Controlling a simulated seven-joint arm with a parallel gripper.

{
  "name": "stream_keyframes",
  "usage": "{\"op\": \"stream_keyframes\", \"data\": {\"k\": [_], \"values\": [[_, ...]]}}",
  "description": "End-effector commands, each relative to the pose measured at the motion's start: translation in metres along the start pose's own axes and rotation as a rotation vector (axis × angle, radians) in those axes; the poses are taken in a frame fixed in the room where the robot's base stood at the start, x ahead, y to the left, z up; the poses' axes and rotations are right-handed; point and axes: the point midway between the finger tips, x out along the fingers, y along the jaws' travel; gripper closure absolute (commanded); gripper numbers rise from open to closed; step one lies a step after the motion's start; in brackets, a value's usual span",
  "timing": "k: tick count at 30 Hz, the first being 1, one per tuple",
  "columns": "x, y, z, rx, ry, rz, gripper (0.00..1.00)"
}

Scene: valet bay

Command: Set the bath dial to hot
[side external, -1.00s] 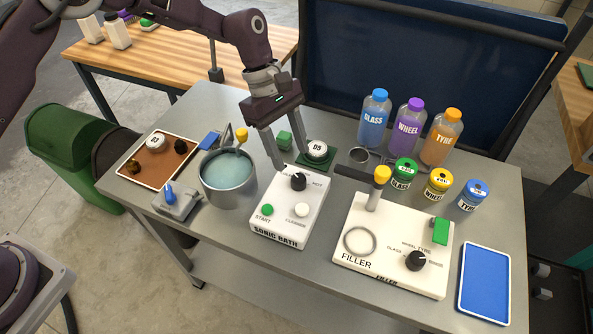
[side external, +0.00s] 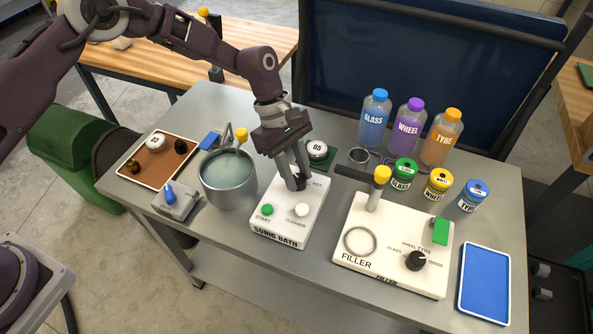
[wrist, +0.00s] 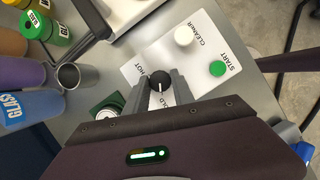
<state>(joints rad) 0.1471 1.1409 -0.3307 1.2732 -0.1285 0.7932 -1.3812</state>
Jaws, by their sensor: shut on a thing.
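The sonic bath panel (side external: 285,222) is a white box with a green START button (side external: 267,210), a white CLEANER button (side external: 302,210) and a black dial near its far edge. My gripper (side external: 298,184) is down at the dial, its fingers mostly covering it in the side view. In the wrist view, my gripper (wrist: 163,96) has a finger on either side of the black dial (wrist: 160,80) and is shut on it. The dial's white pointer line lies between the HOT and COLD labels. COLD is partly hidden by a finger.
The steel bath pot (side external: 229,180) stands left of the panel, and the filler (side external: 393,245) stands right of it. Behind are a white 05 puck on a green pad (side external: 317,152) and a steel cup (side external: 359,156). Several bottles stand at the back right.

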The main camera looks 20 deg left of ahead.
Motion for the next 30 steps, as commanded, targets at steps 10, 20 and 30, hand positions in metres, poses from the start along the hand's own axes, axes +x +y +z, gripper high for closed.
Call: {"op": "stream_keyframes", "data": {"k": [10, 20, 30], "values": [[0.0001, 0.0013, 0.0000, 0.091, 0.002, -0.036, 1.00], [0.0004, 0.0035, 0.0003, 0.354, 0.003, -0.143, 1.00], [0.0009, 0.0046, 0.0020, 0.638, 0.002, -0.262, 1.00]]}}
